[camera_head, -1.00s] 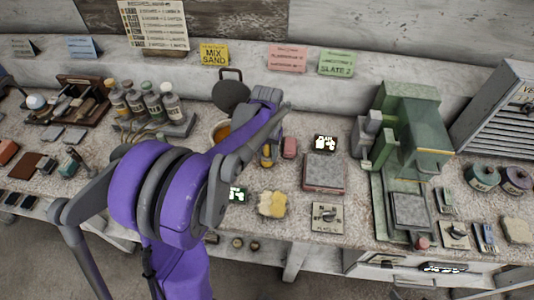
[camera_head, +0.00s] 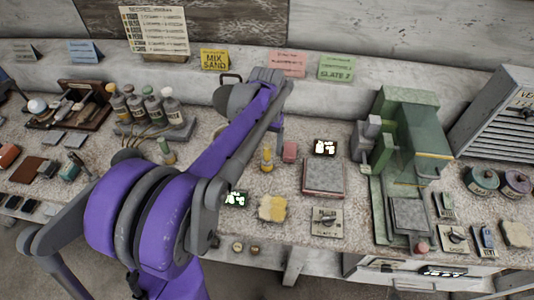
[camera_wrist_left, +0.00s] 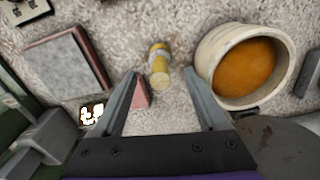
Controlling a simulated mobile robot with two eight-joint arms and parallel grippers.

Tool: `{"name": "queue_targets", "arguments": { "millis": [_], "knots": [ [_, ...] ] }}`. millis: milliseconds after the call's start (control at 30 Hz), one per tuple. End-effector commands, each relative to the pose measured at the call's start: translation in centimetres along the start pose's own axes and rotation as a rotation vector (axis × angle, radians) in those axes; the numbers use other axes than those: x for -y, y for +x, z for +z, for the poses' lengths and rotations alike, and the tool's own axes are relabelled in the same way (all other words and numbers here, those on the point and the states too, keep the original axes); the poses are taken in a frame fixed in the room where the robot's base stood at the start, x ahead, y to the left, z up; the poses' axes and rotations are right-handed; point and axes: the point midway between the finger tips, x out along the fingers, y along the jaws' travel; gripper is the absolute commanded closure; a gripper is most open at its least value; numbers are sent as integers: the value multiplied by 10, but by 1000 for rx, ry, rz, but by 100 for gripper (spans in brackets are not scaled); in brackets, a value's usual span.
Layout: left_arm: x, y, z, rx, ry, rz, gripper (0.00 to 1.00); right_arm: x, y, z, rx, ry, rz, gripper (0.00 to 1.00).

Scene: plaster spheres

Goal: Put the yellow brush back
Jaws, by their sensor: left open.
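A yellow, short cylindrical thing, taken to be the yellow brush (camera_head: 267,158), stands on the speckled worktop in the head view; its bristles cannot be made out. In the left wrist view the yellow brush (camera_wrist_left: 159,66) shows with a pale end, in line with the gap between my fingers and apart from both. My left gripper (camera_head: 275,138) is largely hidden behind my arm. In the left wrist view the left gripper (camera_wrist_left: 161,78) is open and empty. My right gripper is not in view.
A pink block (camera_head: 289,150) sits just right of the brush. A pale bowl with orange contents (camera_wrist_left: 243,68) is close by. A grey slab (camera_head: 324,174), a yellowish sponge-like piece (camera_head: 271,208) and a green machine (camera_head: 412,130) are also on the worktop.

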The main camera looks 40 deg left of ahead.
Motion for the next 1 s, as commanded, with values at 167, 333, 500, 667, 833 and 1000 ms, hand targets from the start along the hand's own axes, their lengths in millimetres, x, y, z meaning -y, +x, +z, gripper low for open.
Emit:
{"name": "queue_targets", "arguments": {
  "millis": [167,333,500,667,833,1000],
  "knots": [
    [0,-33,0,0,0,0,24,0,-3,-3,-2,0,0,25],
    [-1,-48,1,-2,2,0,24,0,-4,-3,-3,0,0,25],
    [-20,-49,25,-54,45,1,24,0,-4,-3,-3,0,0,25],
    [-55,-35,81,-178,141,10,24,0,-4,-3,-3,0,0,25],
    [-81,-7,144,-321,245,38,24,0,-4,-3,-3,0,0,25],
    [-93,19,184,-423,314,66,24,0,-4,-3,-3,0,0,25]
  ]
}}
